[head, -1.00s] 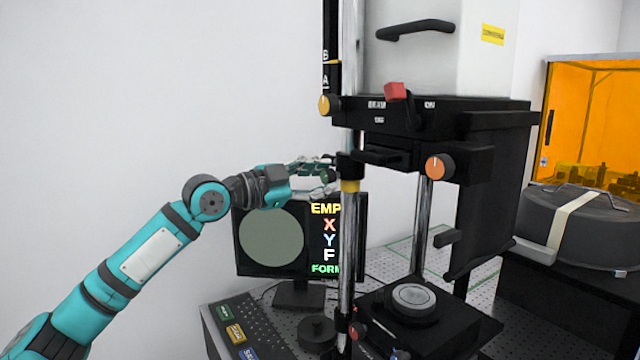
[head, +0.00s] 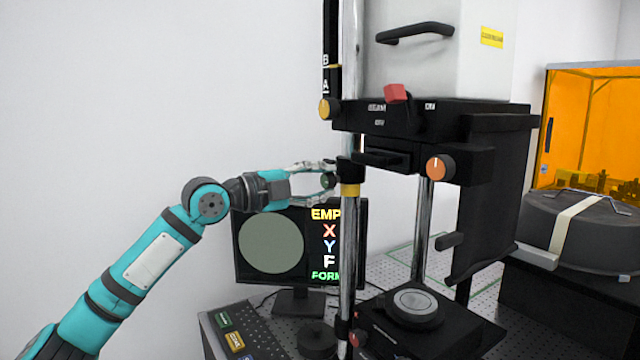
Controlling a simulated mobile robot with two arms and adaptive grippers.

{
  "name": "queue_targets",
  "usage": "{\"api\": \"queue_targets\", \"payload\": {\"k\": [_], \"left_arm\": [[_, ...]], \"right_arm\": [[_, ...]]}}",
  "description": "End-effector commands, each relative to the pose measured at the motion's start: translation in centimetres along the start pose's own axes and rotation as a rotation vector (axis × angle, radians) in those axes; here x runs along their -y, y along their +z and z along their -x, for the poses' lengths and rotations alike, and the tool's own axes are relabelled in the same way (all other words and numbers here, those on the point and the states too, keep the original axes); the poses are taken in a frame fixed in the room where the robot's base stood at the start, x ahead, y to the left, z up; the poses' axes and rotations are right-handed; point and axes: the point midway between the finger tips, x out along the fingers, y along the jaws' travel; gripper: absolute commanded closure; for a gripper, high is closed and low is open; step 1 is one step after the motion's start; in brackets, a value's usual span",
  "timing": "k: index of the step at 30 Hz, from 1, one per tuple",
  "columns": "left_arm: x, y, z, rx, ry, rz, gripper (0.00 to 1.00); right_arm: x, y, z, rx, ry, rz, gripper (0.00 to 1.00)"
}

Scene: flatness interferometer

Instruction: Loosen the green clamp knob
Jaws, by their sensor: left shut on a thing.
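The green clamp knob (head: 327,181) sits at the left side of the black clamp collar (head: 350,171) on the chrome column, just above a yellow ring. My left gripper (head: 325,180) reaches in from the left and is shut on the knob, with one finger above it and one below. The fingers hide part of the knob. My right gripper is not in view.
A monitor (head: 270,243) stands behind and below my left arm. The chrome column (head: 348,240) is right beside the fingers. An orange knob (head: 440,168), a yellow knob (head: 324,108) and a red lever (head: 397,93) are on the instrument. Left of the arm is clear.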

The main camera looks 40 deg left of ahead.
Motion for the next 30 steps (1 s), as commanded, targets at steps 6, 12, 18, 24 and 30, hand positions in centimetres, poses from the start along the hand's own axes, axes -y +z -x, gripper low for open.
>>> {"api": "queue_targets", "payload": {"k": [6,12,18,24,30], "left_arm": [[0.1,0.0,0.0,0.0,-0.003,-0.004,1.0],[0.1,0.0,0.0,0.0,-0.003,-0.003,0.66],[0.1,0.0,0.0,0.0,-0.002,-0.003,0.47],[0.0,0.0,0.0,0.0,-0.001,-0.003,0.47],[-0.1,0.2,1.0,0.004,0.0,-0.002,0.47]], "right_arm": [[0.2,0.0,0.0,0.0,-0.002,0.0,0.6],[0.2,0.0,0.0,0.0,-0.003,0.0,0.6],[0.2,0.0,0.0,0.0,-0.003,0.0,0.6],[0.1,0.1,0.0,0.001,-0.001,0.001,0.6],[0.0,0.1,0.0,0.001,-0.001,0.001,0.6]]}}
